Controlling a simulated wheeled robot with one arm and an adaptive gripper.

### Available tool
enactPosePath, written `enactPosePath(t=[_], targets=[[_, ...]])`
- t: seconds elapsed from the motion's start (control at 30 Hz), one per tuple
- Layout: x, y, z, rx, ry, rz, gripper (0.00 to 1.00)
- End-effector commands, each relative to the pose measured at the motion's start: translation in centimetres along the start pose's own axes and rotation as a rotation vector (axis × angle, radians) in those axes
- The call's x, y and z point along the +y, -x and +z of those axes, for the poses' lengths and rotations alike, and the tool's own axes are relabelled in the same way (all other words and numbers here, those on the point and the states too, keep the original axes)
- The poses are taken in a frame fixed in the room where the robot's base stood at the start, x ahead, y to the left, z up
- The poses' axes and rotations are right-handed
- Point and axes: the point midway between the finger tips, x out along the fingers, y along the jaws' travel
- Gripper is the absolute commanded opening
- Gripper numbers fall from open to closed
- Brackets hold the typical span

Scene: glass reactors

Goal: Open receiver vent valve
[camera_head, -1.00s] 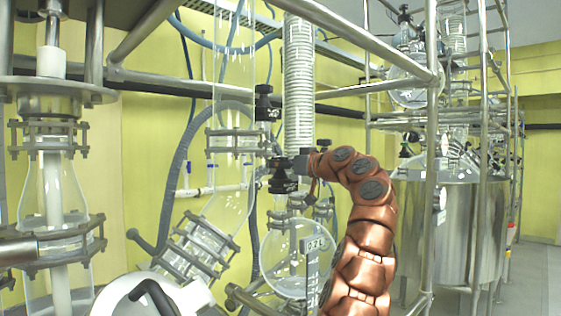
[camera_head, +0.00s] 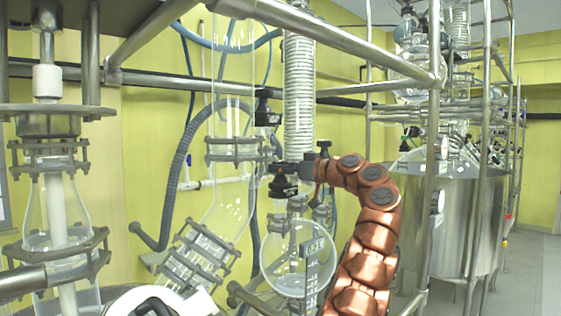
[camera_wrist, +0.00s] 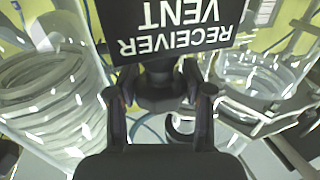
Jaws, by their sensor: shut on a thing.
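A black label plate reading RECEIVER VENT (camera_wrist: 170,28) appears upside down at the top of the wrist view. Just below it is the dark valve knob (camera_wrist: 160,88), between the two fingers of my gripper (camera_wrist: 160,104). The fingers are shut on the knob from both sides. In the head view my gripper (camera_head: 310,170) reaches left from the copper-coloured arm to the black valve (camera_head: 283,181), below the coiled glass column. The fingertips are too small there to make out, and the knob's turn angle cannot be told.
A round glass flask (camera_head: 292,262) hangs just below the valve. The coiled condenser (camera_head: 299,95) rises above it. Steel frame rails (camera_head: 330,36) cross above the arm, and an upright post (camera_head: 431,190) stands close to its right. Steel vessels (camera_head: 470,225) stand further right.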

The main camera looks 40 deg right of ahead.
Motion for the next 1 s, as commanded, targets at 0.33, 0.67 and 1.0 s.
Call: enactPosePath(t=[0.33,0.67,1.0], targets=[[0.12,0.06,-0.53,0.003,-0.003,-0.082,0.15],[0.04,0.02,-0.21,0.002,0.000,-0.124,0.15],[0.02,0.04,-0.14,0.003,0.002,-0.128,0.15]])
